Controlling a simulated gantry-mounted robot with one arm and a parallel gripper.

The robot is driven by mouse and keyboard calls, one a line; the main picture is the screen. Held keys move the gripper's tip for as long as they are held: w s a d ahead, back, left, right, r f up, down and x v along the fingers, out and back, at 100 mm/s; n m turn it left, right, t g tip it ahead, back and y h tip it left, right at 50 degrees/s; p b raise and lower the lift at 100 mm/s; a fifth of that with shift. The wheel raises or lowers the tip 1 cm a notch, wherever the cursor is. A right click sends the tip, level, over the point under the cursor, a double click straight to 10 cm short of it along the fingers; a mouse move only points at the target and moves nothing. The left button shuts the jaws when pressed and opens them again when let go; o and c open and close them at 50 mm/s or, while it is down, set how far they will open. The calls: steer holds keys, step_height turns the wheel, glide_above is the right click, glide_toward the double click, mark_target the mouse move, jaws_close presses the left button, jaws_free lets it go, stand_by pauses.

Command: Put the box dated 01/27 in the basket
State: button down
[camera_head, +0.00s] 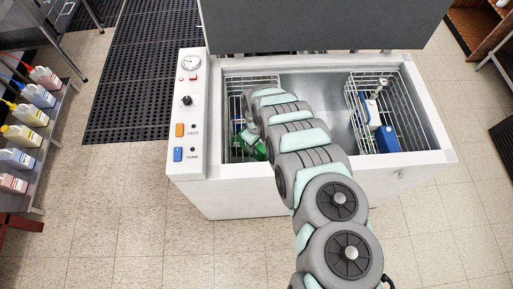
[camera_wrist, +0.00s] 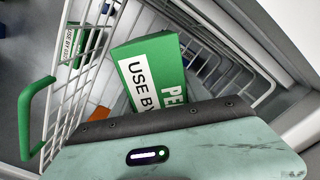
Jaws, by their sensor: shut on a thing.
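A green box (camera_wrist: 152,68) with a white "USE BY" label shows in the wrist view, tilted, just past the dark edge of my gripper (camera_wrist: 165,118). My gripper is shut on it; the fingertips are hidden. Its date is hidden. A wire basket (camera_wrist: 82,85) with a green handle (camera_wrist: 35,118) lies around and beside it. A second "USE BY" label (camera_wrist: 68,38) shows at the upper left. In the head view, my arm reaches down into the left basket (camera_head: 236,100), where green parts show, partly covered by the arm.
The white chest freezer (camera_head: 240,185) stands open, its dark lid raised behind. A right basket (camera_head: 360,105) holds blue and white items (camera_head: 387,138). The freezer floor between the baskets looks partly clear. A shelf of bottles (camera_head: 30,115) stands at the left.

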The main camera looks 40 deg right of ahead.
steer(key=shift+w+d+f, duration=0.1)
steer(key=shift+f, duration=0.1)
step_height(320, 180, down, 3)
steer(key=shift+f+b, duration=0.1)
steer(key=shift+b, duration=0.25)
steer(key=shift+f, duration=0.2)
steer(key=shift+f, duration=0.25)
steer(key=c, duration=0.6)
jaws_free()
steer(key=shift+r, duration=0.1)
steer(key=shift+r+p, duration=0.55)
steer(key=shift+r, duration=5.55)
